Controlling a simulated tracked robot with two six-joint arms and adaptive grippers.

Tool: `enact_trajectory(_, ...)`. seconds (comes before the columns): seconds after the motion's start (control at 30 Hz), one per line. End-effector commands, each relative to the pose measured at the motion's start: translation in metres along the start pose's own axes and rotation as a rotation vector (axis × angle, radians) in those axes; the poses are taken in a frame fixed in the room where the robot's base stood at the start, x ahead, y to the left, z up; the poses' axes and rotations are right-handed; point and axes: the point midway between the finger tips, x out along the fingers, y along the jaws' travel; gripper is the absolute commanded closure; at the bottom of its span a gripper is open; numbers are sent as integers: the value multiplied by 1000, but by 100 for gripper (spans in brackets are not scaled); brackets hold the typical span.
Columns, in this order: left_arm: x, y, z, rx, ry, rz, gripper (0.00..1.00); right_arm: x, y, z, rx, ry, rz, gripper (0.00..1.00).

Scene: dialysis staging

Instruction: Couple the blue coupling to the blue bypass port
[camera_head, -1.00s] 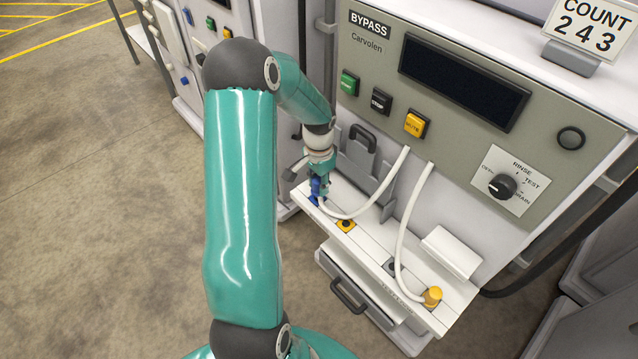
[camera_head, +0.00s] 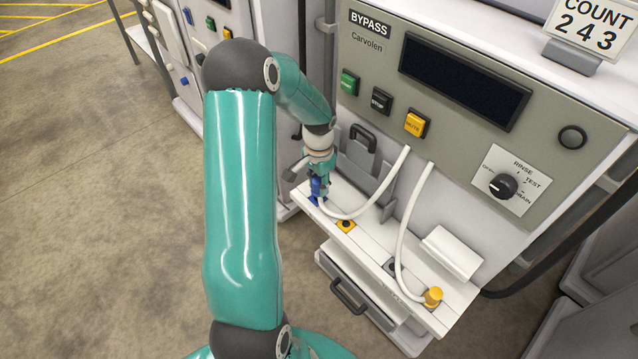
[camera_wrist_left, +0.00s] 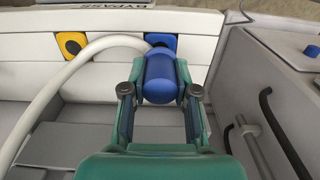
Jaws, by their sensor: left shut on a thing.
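My left gripper (camera_head: 318,186) is at the left end of the white shelf under the machine panel. In the left wrist view the left gripper (camera_wrist_left: 160,92) is shut on the blue coupling (camera_wrist_left: 160,75), with one finger on each side. A white hose runs from the coupling to the panel. The blue bypass port (camera_wrist_left: 162,42) shows as a blue square just beyond the coupling, partly hidden by it. I cannot tell whether coupling and port touch. In the head view the blue coupling (camera_head: 316,188) is mostly covered by the gripper. My right gripper is not in view.
A yellow port (camera_head: 346,226) is beside the blue one on the shelf (camera_head: 372,244). A yellow coupling (camera_head: 433,296) with its own white hose stands at the shelf's right end, near a grey port (camera_head: 392,266). A drawer handle (camera_head: 348,296) is below. A grey bracket (camera_head: 372,170) stands behind.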

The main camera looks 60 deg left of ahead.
Motion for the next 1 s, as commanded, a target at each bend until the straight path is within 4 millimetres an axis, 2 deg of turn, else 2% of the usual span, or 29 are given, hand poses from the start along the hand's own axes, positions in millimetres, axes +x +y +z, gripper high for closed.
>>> enact_trajectory(1.0, 27, 0, 0, 0, 0, 0, 100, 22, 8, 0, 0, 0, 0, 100)
